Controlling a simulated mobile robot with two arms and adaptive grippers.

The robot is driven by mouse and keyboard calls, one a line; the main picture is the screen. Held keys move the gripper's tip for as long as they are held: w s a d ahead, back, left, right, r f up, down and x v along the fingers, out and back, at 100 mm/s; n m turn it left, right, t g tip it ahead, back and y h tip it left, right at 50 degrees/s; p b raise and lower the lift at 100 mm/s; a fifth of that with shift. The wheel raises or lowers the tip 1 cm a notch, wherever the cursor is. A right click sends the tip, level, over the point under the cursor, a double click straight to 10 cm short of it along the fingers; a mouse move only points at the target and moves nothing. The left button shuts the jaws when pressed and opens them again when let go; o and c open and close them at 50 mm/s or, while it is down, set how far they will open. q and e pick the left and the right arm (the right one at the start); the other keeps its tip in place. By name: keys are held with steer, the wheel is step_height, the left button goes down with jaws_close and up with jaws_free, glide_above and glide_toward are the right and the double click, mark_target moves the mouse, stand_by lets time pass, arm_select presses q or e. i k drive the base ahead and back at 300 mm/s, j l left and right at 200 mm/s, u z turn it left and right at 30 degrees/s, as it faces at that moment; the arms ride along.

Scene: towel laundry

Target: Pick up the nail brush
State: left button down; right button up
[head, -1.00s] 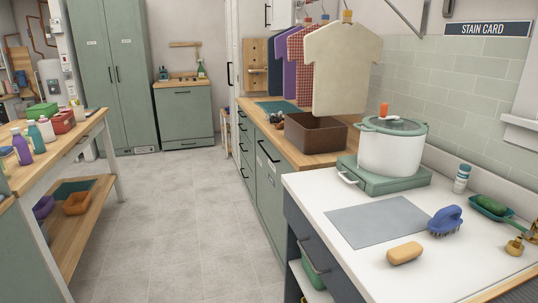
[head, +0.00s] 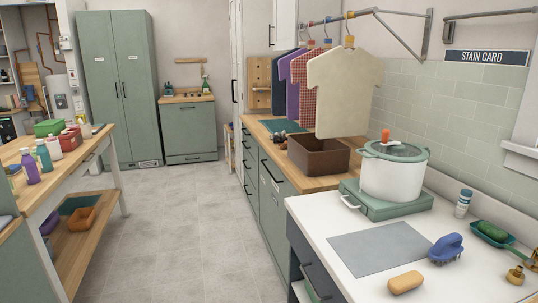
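The nail brush (head: 446,247) is blue with a handle on top and dark bristles below. It rests on the white counter (head: 322,221) at the right, just past the right edge of a grey mat (head: 380,247). A tan bar, which looks like soap (head: 405,283), lies nearer to me, left of the brush. Neither of my grippers shows in the head view.
A white pot (head: 392,175) stands on a green hob (head: 385,205) behind the mat. A small bottle (head: 463,203), a green scoop (head: 490,234) and brass pieces (head: 516,275) lie right of the brush. Open floor (head: 165,235) lies left of the counter.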

mark_target(400, 284)
steer(key=z, duration=1.35)
